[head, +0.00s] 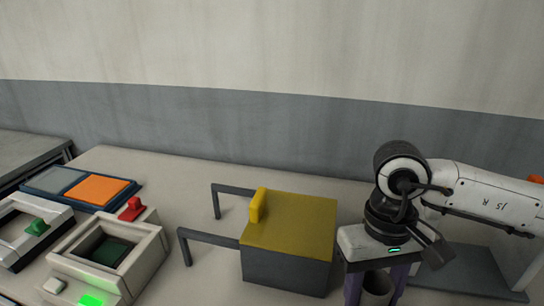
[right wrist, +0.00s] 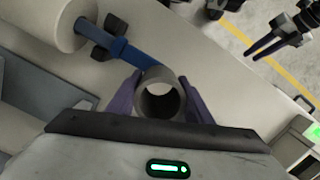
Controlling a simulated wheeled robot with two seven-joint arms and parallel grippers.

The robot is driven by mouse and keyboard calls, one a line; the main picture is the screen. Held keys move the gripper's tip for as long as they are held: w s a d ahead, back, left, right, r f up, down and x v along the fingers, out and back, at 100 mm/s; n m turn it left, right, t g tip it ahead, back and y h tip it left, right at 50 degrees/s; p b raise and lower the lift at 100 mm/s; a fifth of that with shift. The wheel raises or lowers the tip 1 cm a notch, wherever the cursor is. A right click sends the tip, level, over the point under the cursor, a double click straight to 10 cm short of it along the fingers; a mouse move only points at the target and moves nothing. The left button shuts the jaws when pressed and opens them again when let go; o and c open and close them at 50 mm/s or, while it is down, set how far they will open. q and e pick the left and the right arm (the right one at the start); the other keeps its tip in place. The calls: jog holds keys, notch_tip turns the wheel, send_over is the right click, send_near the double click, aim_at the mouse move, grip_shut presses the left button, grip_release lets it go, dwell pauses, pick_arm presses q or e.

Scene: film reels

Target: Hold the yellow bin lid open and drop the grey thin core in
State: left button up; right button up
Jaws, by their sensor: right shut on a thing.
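The yellow bin lid (head: 295,222) lies closed on a dark grey bin (head: 285,272) in the middle of the head view. A raised yellow tab (head: 258,206) stands at its left edge. My right gripper (head: 377,294) points down just right of the bin, shut on the grey thin core (head: 376,282). In the right wrist view the core (right wrist: 160,98) is an upright hollow tube between purple fingers. A dark gripper, apparently my left (right wrist: 266,46), shows at the upper right of the right wrist view, away from the bin; its jaw opening is unclear. It is not in the head view.
Two dark bent bars (head: 213,236) stand left of the bin. Further left are a pale box with a square opening (head: 146,248), a red knob (head: 131,208) and an orange and grey-blue tray (head: 63,193). In the right wrist view a blue bar (right wrist: 128,50) extends from a pale cylinder behind the core.

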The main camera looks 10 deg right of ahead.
pick_arm(q)
jog(key=shift+w, duration=0.2)
pick_arm(e)
jog(key=shift+w, duration=0.15)
jog(key=shift+w+d+r+m, duration=0.1)
jog(key=shift+w+m, duration=0.2)
jog(key=shift+m, duration=0.1)
pick_arm(q)
jog(key=shift+w+a+f, duration=0.1)
jog(key=shift+w, duration=0.05)
pick_arm(e)
jog(key=w+d+r+m+t, duration=0.1)
jog(key=w+d+r+m, duration=0.3)
jog(key=m, duration=0.9)
jog(key=w+d+r+m+t+y, duration=0.1)
jog(key=w+d+r+m, duration=0.2)
jog(key=w+r+m, duration=0.7)
jog(key=r+m, duration=0.1)
jog(key=m, duration=0.2)
jog(key=shift+w+d, duration=0.4)
